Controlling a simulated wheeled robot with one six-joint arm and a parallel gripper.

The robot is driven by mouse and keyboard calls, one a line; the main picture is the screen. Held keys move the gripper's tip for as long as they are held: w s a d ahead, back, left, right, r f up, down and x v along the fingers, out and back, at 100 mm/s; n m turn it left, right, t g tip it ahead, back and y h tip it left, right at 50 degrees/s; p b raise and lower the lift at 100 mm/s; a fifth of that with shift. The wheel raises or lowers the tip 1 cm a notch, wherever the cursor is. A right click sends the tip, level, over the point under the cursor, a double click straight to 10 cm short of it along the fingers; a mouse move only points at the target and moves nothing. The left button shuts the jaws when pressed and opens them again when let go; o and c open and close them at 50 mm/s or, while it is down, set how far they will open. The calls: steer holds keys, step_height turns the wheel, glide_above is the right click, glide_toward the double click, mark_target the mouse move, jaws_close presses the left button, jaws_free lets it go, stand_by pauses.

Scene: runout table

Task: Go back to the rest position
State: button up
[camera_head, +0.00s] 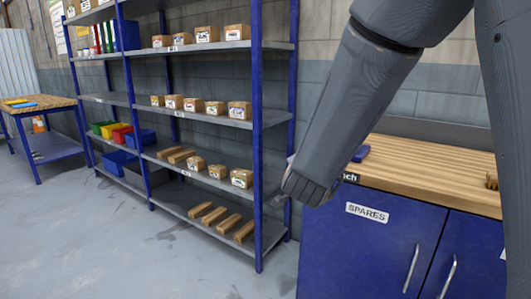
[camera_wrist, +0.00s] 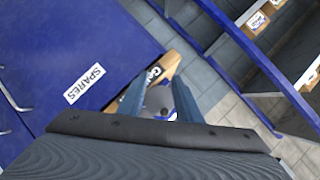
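My gripper (camera_wrist: 160,92) hangs at the end of my dark grey arm, in front of the left end of the blue cabinet bench (camera_head: 370,245). In the head view its fingers are mostly hidden behind my wrist. In the wrist view two blue-grey fingers stand apart. A small grey and white shape with a dark round spot (camera_wrist: 160,98) shows between them. I cannot tell whether it is gripped or lies beyond the fingers.
A blue shelf rack (camera_head: 257,130) with several cardboard boxes and wooden pieces stands left of my gripper. A blue object (camera_head: 361,153) lies on the wooden benchtop (camera_head: 430,170). A second table (camera_head: 40,104) stands far left. The floor (camera_head: 90,235) at front left is clear.

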steer(key=s+d+f+n+g+y+p, duration=0.1)
steer(key=s+n+g, duration=0.5)
steer(key=s, duration=0.9)
steer(key=s+d+f+n+g+y+p, duration=0.2)
steer(key=s+n+g+p, duration=0.4)
steer(key=s, duration=1)
step_height(320, 180, down, 2)
steer(key=shift+s+d+n+g, duration=0.3)
steer(key=shift+d+n+g, duration=0.2)
steer(key=shift+d+n, duration=0.4)
steer(key=shift+a, duration=0.2)
